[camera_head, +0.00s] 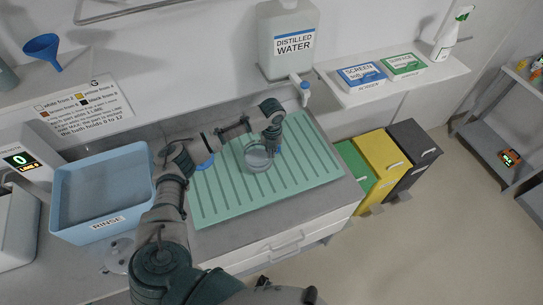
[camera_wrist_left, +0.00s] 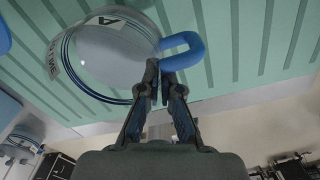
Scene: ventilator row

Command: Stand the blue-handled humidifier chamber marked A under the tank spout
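The clear round humidifier chamber (camera_head: 257,158) is over the ribbed green mat (camera_head: 325,172). In the left wrist view the chamber (camera_wrist_left: 105,58) has a label with an A and a blue loop handle (camera_wrist_left: 188,48). My left gripper (camera_head: 275,133) is at the handle, on the chamber's right side; in the wrist view its fingertips (camera_wrist_left: 158,80) close together on the handle. I cannot tell whether the base touches the mat. The distilled water tank (camera_head: 289,40) stands behind, with its spout (camera_head: 305,88) right of and beyond the chamber. My right gripper is not in view.
Another blue handle (camera_head: 205,162) shows on the mat, partly hidden by my left arm. A blue RINSE basin (camera_head: 100,228) stands left. Another clear vessel (camera_head: 117,258) is near the front. A wall shelf (camera_head: 360,92) holds boxes at right; bins (camera_head: 382,168) stand below.

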